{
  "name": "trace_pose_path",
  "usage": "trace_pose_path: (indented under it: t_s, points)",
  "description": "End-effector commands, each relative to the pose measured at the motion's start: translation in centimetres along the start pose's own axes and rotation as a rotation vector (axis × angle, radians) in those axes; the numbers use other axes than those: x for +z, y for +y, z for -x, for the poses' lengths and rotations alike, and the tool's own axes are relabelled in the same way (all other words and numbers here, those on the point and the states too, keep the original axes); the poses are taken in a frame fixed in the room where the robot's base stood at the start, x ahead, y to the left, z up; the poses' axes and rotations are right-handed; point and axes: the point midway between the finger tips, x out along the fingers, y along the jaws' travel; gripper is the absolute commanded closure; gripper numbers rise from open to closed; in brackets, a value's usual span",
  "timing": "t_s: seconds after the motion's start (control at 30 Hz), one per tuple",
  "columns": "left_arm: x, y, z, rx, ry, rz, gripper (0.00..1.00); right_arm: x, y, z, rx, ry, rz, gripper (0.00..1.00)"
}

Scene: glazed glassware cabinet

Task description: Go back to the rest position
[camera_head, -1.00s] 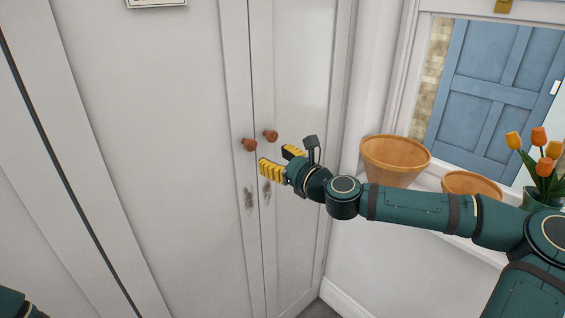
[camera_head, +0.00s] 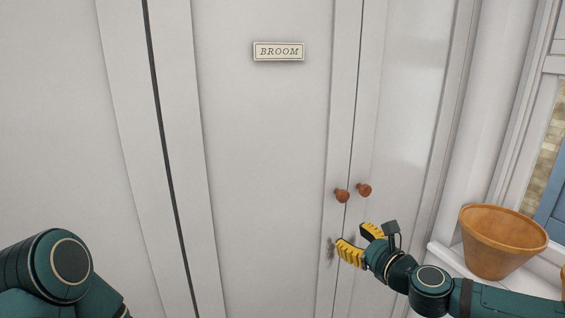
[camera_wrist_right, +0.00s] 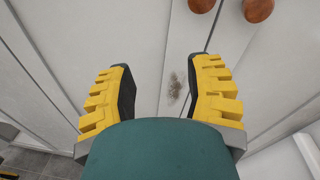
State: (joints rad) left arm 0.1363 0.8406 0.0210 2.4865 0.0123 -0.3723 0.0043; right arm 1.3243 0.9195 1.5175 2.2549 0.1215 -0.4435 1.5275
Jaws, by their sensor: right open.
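My right gripper (camera_head: 360,244) is open and empty in front of the closed white cabinet doors, just below their two round brown knobs. The left knob (camera_head: 342,195) and right knob (camera_head: 364,190) sit either side of the door seam. In the right wrist view, my gripper's yellow fingers (camera_wrist_right: 163,95) are spread apart with only the door and a dark smudge (camera_wrist_right: 175,88) behind them. The knobs (camera_wrist_right: 258,9) show at the top there, clear of the fingers. A green part of my left arm (camera_head: 70,262) shows at the lower left; my left gripper is out of view.
A "BROOM" sign (camera_head: 278,51) is on the left door. A terracotta pot (camera_head: 503,240) stands on the white sill (camera_head: 450,258) at the right, close behind my right arm. A window (camera_head: 555,165) is beyond it. The space before the left door is clear.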

Motion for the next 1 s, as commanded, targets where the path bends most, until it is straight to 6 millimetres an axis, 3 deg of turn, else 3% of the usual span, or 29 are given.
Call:
trace_pose_path:
  t_s: [0.03,0.1,0.23,0.4,0.5,0.7,0.83,1.0]
  points:
    - [0.1,-0.1,-0.3,0.0,-0.001,0.0,0.53,-1.9,2.8,-1.0,0.061,0.032,0.065,0.48]
    - [0.2,-0.2,-0.6,0.0,-0.003,0.0,0.53,-4.8,6.7,-2.0,0.149,0.077,0.179,0.48]
    - [0.3,-0.4,-1.2,-0.001,-0.005,-0.001,0.53,-10.4,13.8,-2.6,0.33,0.144,0.419,0.48]
    - [0.6,-0.7,-1.9,-0.001,-0.009,-0.002,0.53,-17.9,21.8,-0.9,0.591,0.189,0.767,0.48]
    - [0.7,-0.8,-2.3,-0.002,-0.011,-0.003,0.53,-22.1,25.3,1.2,0.75,0.19,0.976,0.48]
    - [0.9,-1.1,-3.1,-0.002,-0.014,-0.004,0.53,-29.4,28.7,6.5,1.065,0.146,1.388,0.48]
    - [1.1,-1.2,-3.5,-0.003,-0.016,-0.005,0.53,-32.6,28.7,9.6,1.237,0.097,1.608,0.48]
    - [1.1,-1.3,-3.8,-0.003,-0.018,-0.005,0.53,-34.7,27.9,12.0,1.376,0.048,1.776,0.48]
